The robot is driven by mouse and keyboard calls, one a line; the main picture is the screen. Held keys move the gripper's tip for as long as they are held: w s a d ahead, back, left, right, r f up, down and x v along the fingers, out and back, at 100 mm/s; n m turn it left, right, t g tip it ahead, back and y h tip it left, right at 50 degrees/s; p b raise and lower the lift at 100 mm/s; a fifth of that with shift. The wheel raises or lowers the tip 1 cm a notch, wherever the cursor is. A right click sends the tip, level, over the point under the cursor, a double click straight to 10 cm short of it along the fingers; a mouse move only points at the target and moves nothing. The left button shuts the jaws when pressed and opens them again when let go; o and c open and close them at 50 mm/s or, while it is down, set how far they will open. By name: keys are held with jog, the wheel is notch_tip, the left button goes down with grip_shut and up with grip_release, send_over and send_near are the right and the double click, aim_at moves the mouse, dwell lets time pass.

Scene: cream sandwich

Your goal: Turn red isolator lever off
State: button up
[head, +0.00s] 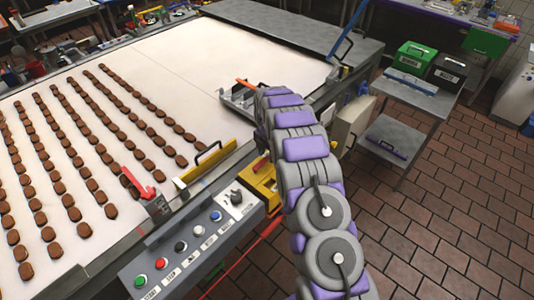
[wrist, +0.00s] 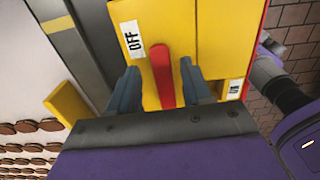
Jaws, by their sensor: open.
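The red isolator lever (wrist: 162,75) shows in the wrist view on a yellow box (wrist: 205,45). It stands between the two blue-grey fingers of my gripper (wrist: 158,88), which are open, one on each side with visible gaps. An OFF label (wrist: 131,38) is at the lever's upper left, and a second label (wrist: 234,89), seemingly ON, is at the lower right. The lever's lower end is near the gripper's dark front edge.
A control panel (head: 190,243) with several buttons and a knob is left of the box. The conveyor (head: 190,65) carries rows of brown biscuits. A grey trolley (head: 418,98) with green and black boxes stands at the right. Brick-tiled floor is clear at the lower right.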

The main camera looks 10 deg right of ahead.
aim_at(267, 157)
notch_tip(267, 157, up, 17)
jog(key=p, duration=0.1)
dwell(0.4)
jog(key=shift+r, duration=0.1)
jog(key=s+r+m+b, duration=0.1)
jog(key=s+r+m, duration=0.3)
jog(key=s, duration=0.5)
jog(key=s+r+m+g+b, duration=0.1)
jog(key=s+r+m, duration=0.1)
jog(key=s+m, duration=0.45)
jog(key=s+r+m+b, duration=0.1)
jog(key=s+r+m, duration=0.25)
jog(key=s, duration=0.65)
jog(key=s+f+m+b, duration=0.1)
jog(key=s+m, duration=0.4)
jog(key=s, duration=0.8)
jog(key=s+a+f+m+b, duration=0.1)
jog(key=s+f+m, duration=0.3)
jog(key=s, duration=1)
jog(key=shift+a+f+m+g+b, duration=0.2)
jog(key=shift+m+g+b, duration=0.2)
jog(key=shift+m, duration=0.8)
